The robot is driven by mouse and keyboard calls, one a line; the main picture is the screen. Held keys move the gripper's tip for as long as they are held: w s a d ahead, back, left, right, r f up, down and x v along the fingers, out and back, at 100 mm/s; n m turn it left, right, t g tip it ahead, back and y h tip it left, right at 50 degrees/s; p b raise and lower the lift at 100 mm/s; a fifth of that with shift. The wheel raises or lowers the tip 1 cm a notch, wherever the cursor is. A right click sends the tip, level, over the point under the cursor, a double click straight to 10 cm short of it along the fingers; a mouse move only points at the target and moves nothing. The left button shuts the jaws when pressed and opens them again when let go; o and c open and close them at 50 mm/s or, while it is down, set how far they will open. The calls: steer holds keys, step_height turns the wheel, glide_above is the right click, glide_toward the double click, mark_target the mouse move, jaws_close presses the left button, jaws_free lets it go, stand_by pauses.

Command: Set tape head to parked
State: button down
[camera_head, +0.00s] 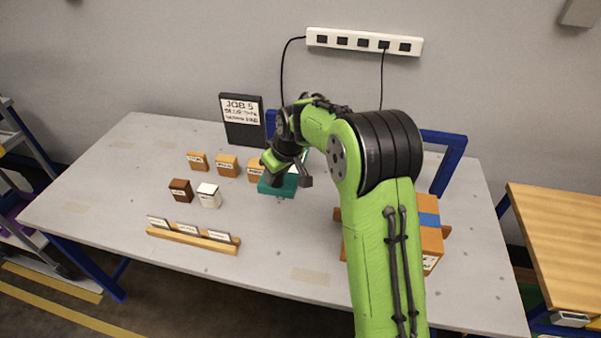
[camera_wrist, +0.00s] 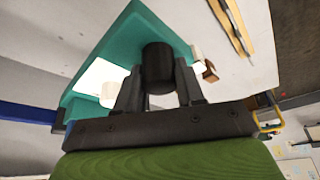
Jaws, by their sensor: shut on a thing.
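A teal block (camera_head: 277,189) with a black round knob stands on the table, left of my upper arm; it may belong to the tape head. In the wrist view the teal block (camera_wrist: 165,20) fills the upper middle, and the black knob (camera_wrist: 158,62) stands out from it. My gripper (camera_head: 284,172) is over the block. In the wrist view my gripper (camera_wrist: 160,88) has its fingers on either side of the knob and is shut on it. My arm hides part of the block and the blue frame (camera_head: 449,150) behind.
Several small blocks (camera_head: 227,165) and a card rack (camera_head: 192,241) are left. A dark job sign (camera_head: 242,128) stands behind. The front left table (camera_head: 110,200) is clear.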

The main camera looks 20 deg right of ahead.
mark_target(261, 179)
steer(key=shift+w+a+f, duration=0.1)
steer(key=shift+w+a, duration=0.2)
steer(key=shift+a, duration=0.4)
steer(key=shift+w+a+f, duration=0.1)
steer(key=shift+w+a, duration=0.2)
steer(key=shift+a, duration=0.4)
steer(key=c, duration=0.7)
jaws_free()
steer(key=shift+a+r, duration=0.1)
steer(key=shift+w, duration=0.1)
steer(key=shift+r, duration=0.1)
steer(key=p+v, duration=0.2)
steer(key=v, duration=1.3)
steer(key=shift+r, duration=0.3)
